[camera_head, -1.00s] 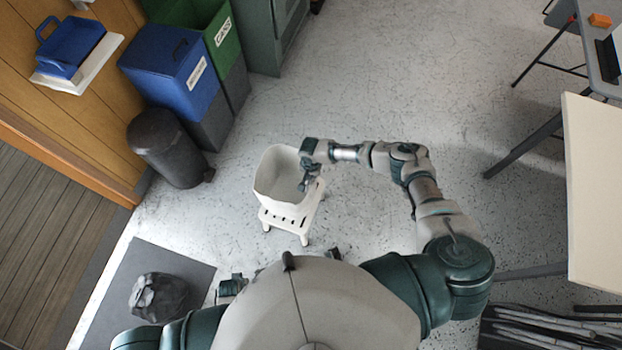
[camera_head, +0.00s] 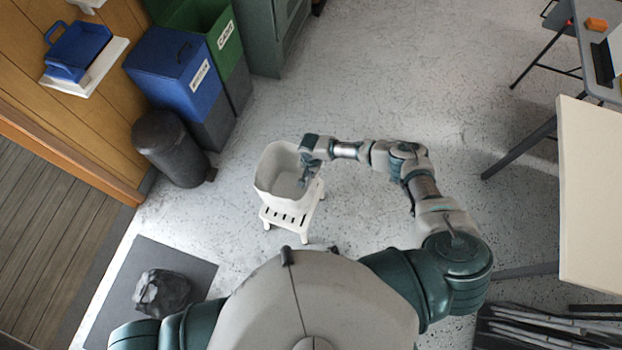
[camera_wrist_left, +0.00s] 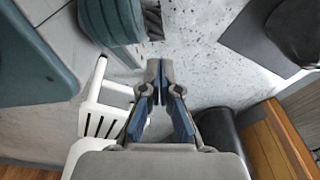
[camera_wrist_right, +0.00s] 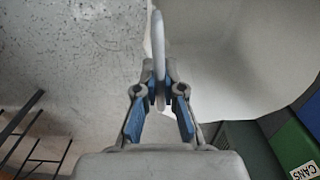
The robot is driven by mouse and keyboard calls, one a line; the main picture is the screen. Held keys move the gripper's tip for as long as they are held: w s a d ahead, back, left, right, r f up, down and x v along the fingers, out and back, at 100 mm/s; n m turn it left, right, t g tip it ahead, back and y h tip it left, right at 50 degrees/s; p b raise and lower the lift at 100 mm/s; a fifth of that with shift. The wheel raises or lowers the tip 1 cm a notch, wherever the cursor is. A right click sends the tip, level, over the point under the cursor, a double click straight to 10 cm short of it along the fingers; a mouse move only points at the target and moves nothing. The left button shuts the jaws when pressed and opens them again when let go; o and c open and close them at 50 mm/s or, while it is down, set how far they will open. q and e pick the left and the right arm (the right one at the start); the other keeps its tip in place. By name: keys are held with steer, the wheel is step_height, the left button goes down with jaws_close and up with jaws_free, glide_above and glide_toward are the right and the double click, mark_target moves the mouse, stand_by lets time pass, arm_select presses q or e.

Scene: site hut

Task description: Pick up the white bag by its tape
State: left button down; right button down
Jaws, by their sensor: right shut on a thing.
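The white bag (camera_head: 272,188) is open-topped and stands upright at the white slatted stool (camera_head: 288,218); I cannot tell whether its base touches the seat. My right gripper (camera_head: 305,178) is at the bag's right rim. In the right wrist view, my right gripper (camera_wrist_right: 161,100) is shut on a thin pale strip (camera_wrist_right: 158,45) along the bag's edge, with the bag's white wall (camera_wrist_right: 215,55) beside it. I cannot tell the tape from the rim. My left gripper (camera_wrist_left: 157,75) shows in the left wrist view, fingertips together and empty. It is hidden in the head view.
A dark round bin (camera_head: 170,148) and blue (camera_head: 180,75) and green (camera_head: 222,45) bins stand along the left wall. A black bag (camera_head: 162,293) lies on a grey mat (camera_head: 195,268). A pale board (camera_head: 590,190) is at the right. Middle floor is clear.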

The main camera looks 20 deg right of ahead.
steer(key=shift+d+r+p, duration=0.1)
steer(key=shift+r+p, duration=0.35)
steer(key=shift+r, duration=0.1)
arm_select(q)
steer(key=shift+s+a+f+p, duration=0.15)
steer(key=shift+s+f, duration=0.15)
steer(key=shift+s, duration=0.5)
steer(key=shift+s+a+f+p, duration=0.1)
steer(key=shift+s+a+f, duration=0.15)
steer(key=shift+s, duration=0.5)
steer(key=shift+s+a+f+p, duration=0.15)
steer(key=shift+s+f, duration=0.15)
steer(key=shift+s, duration=0.5)
arm_select(e)
steer(key=shift+r, duration=0.4)
